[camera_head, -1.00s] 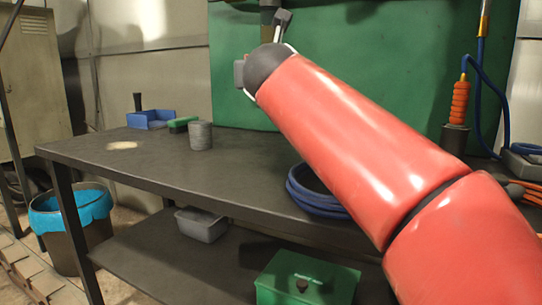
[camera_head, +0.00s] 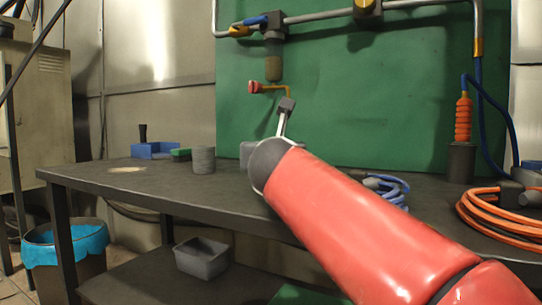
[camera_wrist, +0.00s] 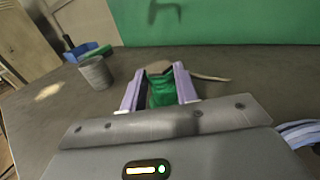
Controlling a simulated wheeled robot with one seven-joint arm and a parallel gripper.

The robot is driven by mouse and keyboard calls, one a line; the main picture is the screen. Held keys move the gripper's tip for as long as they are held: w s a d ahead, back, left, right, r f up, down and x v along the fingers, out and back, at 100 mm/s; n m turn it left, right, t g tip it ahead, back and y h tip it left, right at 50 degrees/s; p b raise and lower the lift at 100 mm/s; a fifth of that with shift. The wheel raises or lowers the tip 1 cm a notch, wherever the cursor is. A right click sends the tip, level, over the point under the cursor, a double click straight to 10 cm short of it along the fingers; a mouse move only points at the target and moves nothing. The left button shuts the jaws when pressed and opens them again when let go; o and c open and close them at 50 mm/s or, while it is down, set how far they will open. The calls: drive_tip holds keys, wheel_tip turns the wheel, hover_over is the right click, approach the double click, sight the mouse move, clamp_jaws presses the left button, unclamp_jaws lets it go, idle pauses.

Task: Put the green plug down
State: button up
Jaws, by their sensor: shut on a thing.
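My gripper (camera_wrist: 159,71) shows in the wrist view with its two pale lilac fingers shut on the green plug (camera_wrist: 161,94). The plug sits between the fingers, with a dark part at its far end. The dark table top (camera_wrist: 225,95) lies beneath and beyond it. I cannot tell whether the plug touches the table. In the head view my red arm reaches over the table (camera_head: 105,182), and its wrist hides the fingers and the plug.
A grey ribbed cylinder (camera_head: 203,160), a green-topped brush (camera_head: 181,155) and a blue bin (camera_head: 153,150) stand on the table's left. Blue cable (camera_head: 392,187), orange cable (camera_head: 480,215) and a dark holder (camera_head: 461,163) are on the right. Pipes with a hanging fitting (camera_head: 273,62) are above.

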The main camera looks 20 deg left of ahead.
drive_tip(key=shift+f, duration=0.1)
drive_tip(key=o, duration=0.6)
drive_tip(key=shift+f, duration=0.15)
drive_tip(key=o, duration=0.5)
drive_tip(key=shift+c, duration=0.2)
drive_tip(key=shift+r, duration=0.3)
drive_tip(key=b+v, duration=0.1)
drive_tip(key=v, duration=1.1)
drive_tip(key=shift+f, duration=0.1)
